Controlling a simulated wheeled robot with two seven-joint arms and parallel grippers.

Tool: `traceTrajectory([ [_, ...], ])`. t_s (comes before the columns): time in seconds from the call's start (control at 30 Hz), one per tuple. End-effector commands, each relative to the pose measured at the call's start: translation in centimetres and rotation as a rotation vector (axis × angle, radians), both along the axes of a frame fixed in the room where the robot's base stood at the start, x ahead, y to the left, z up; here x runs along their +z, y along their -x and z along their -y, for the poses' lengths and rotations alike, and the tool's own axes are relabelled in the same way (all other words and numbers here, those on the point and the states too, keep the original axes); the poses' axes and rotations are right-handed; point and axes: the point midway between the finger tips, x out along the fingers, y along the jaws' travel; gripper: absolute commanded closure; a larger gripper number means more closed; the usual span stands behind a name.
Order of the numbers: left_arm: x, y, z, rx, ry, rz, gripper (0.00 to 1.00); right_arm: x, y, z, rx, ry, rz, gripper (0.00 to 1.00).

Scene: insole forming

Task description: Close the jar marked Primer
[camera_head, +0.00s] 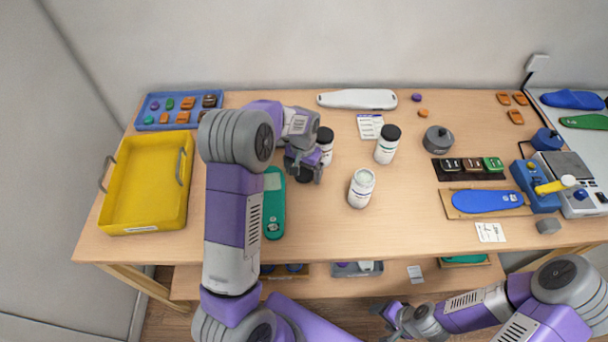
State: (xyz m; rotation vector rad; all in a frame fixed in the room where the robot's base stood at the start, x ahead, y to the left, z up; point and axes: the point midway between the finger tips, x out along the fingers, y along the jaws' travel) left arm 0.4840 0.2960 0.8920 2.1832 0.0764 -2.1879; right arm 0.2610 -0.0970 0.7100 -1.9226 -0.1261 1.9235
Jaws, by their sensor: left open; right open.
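Three white jars stand on the table. One jar (361,189) at the middle has no lid on it and its mouth is open. A second jar (386,146) behind it wears a black lid. A third jar (326,146), also black-topped, is partly hidden by my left gripper. I cannot read which label says Primer. My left gripper (306,172) is open, low over the table beside the third jar. A dark round thing (304,175), perhaps a loose lid, is at its fingers, mostly hidden. My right gripper (393,322) is open, low in front of the table, away from the jars.
A yellow tray (187,202) and a blue parts tray (146,123) are at the left. A green insole (273,213) lies by my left arm. A grey round pot (438,140), blue insole board (447,207) and machine (546,190) are right. Table front centre is clear.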

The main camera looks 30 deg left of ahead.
Motion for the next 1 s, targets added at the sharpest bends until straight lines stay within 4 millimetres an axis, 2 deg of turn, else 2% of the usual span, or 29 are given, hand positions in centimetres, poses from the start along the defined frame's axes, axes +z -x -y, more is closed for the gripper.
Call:
traceTrajectory([
  [0.3, 0.03, -0.04, -0.02, 0.0, 0.0, 0.002, 0.09, 0.04, 0.01, -0.01, 0.0, 0.0, 0.0, 0.38],
  [0.67, 0.04, -0.04, -0.02, 0.0, 0.0, 0.002, 0.64, 0.04, 0.01, 0.0, 0.0, 0.0, 0.0, 0.38],
  [0.9, 0.09, -0.04, -0.02, 0.0, 0.0, 0.002, 0.65, 0.05, 0.0, 0.0, 0.0, 0.0, 0.0, 0.38],
  [1.0, 0.73, -0.09, -0.02, 0.0, 0.0, 0.004, 0.65, 0.2, 0.0, 0.0, 0.0, 0.0, 0.0, 0.38],
])
